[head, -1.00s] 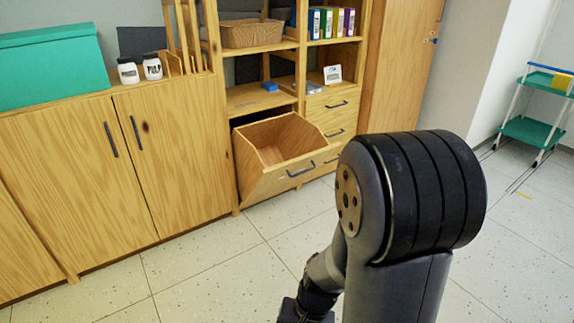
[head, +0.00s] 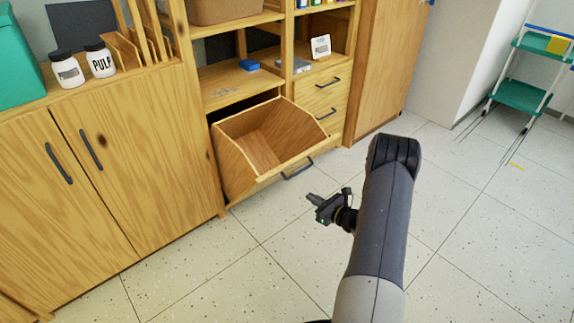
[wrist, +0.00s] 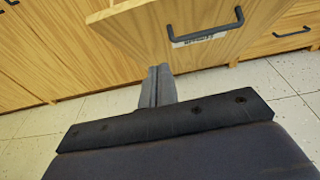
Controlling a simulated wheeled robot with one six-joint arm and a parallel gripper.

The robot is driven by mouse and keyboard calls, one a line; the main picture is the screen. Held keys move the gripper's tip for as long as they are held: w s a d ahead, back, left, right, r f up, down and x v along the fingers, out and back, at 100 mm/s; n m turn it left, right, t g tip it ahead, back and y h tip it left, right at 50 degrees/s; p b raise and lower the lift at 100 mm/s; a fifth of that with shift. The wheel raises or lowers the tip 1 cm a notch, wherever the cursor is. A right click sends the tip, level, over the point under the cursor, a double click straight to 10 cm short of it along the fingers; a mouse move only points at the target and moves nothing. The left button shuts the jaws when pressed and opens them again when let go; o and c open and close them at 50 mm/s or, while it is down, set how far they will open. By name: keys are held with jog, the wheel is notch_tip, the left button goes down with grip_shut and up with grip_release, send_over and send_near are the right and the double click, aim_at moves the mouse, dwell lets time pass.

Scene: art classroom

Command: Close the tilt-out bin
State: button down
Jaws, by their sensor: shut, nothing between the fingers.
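The wooden tilt-out bin (head: 232,167) is tilted open at the bottom of the shelf unit, its top facing up and its inside empty. Its dark bar handle (head: 297,169) is on the front panel. In the wrist view the bin front (wrist: 190,22) and handle (wrist: 205,27) show ahead, with a label under the handle. My gripper (head: 312,198) is shut and empty, in front of and a little below the bin, apart from it. In the wrist view my gripper's fingers (wrist: 158,85) point toward the bin front, below the handle.
Drawers (head: 322,92) stand right of the bin, and a closed two-door cabinet (head: 110,170) stands left. A blue item (head: 249,65) lies on the shelf above. A green-shelved cart (head: 522,95) stands at the far right. The tiled floor (head: 245,265) before the bin is clear.

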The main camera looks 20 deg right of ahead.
jog(key=w+d+r+b+x, duration=0.1)
jog(key=r+b+x, duration=0.1)
jog(key=x, duration=1.1)
jog(key=shift+d+r+m+b, duration=0.25)
jog(key=shift+r+b, duration=0.25)
jog(key=shift+b, duration=0.3)
